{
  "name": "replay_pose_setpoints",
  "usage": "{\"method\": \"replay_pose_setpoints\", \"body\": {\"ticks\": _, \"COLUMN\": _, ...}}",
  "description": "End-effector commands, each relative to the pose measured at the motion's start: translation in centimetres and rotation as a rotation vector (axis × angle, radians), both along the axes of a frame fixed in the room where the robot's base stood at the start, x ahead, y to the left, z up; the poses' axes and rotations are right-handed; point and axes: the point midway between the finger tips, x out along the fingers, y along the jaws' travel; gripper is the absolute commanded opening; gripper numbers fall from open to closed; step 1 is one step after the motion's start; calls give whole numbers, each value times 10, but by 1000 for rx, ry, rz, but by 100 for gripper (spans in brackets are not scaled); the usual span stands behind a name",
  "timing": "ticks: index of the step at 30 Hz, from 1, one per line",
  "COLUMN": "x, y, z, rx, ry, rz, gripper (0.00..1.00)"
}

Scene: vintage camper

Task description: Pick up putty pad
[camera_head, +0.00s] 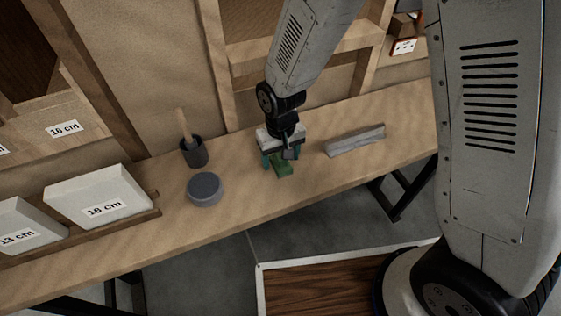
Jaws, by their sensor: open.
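A small green block (282,167), which looks like the putty pad, lies on the wooden workbench (235,222). My gripper (281,158) points down right above it. Its two teal fingers are apart, one on the left and one on the right of the block. The gripper body hides the back part of the block. I cannot tell whether the fingers touch it.
A grey round tin (205,190) and a dark cup (194,153) with a wooden handle stand left of the gripper. A grey bar (355,140) lies to the right. White boxes (97,196) with size labels fill the bench's left end. Wooden shelving rises behind.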

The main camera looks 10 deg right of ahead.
Motion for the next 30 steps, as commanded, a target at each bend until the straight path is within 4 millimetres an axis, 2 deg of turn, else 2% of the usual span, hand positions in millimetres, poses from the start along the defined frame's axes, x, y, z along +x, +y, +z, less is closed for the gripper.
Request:
{"method": "replay_pose_setpoints", "body": {"ticks": 6, "x": 0, "y": 0, "z": -1, "rx": 0, "ry": -1, "rz": 0, "gripper": 66}}
{"method": "replay_pose_setpoints", "body": {"ticks": 7, "x": 0, "y": 0, "z": -1, "rx": 0, "ry": -1, "rz": 0, "gripper": 64}}
{"method": "replay_pose_setpoints", "body": {"ticks": 12, "x": 0, "y": 0, "z": -1, "rx": 0, "ry": -1, "rz": 0, "gripper": 17}}
{"method": "replay_pose_setpoints", "body": {"ticks": 23, "x": 0, "y": 0, "z": 1, "rx": 0, "ry": -1, "rz": 0, "gripper": 16}}
{"method": "replay_pose_setpoints", "body": {"ticks": 30, "x": 1, "y": -1, "z": 14, "rx": 2, "ry": -3, "rz": -2, "gripper": 16}}
